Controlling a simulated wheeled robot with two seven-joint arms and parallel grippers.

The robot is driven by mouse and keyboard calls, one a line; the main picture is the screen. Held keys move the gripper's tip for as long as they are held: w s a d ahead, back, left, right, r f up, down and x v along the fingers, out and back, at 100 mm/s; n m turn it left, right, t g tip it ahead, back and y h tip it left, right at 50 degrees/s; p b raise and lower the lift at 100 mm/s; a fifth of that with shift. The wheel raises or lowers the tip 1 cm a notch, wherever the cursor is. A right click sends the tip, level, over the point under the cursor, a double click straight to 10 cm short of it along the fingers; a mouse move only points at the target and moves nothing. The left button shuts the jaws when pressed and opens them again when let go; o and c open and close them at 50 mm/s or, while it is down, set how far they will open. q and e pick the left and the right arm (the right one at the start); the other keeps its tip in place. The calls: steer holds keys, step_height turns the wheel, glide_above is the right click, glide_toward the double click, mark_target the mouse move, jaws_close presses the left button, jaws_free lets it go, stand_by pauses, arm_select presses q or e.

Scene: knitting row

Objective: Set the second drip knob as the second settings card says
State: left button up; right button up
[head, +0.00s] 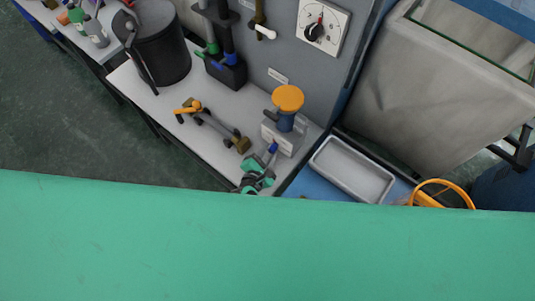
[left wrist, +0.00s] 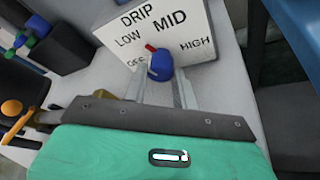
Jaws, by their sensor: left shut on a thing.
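In the left wrist view a white panel (left wrist: 190,20) reads DRIP, with LOW, MID, HIGH and a partly hidden OFF around a blue knob (left wrist: 160,67). The knob's red pointer points up and left, between LOW and MID. My left gripper (left wrist: 163,82) has its two fingers around the knob and is shut on it. In the head view the left gripper (head: 265,164) is at the white block's front, by the blue knob (head: 272,147). My right gripper is out of view. No settings card is readable.
Behind the knob stands an orange-topped blue fitting (head: 288,98). Orange-and-grey tools (head: 215,125) lie left on the bench. A grey tray (head: 352,169) is to the right, and a black pot (head: 160,45) is at the back left. A wall dial (head: 325,27) hangs above.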

arm_select(q)
steer(key=shift+f+m+t, duration=0.1)
steer(key=shift+m+t, duration=0.2)
steer(key=shift+m, duration=0.1)
stand_by(0.3)
steer(key=o, duration=1)
steer(key=b+v, duration=0.2)
steer(key=v, duration=1.2)
steer(key=shift+d, duration=0.2)
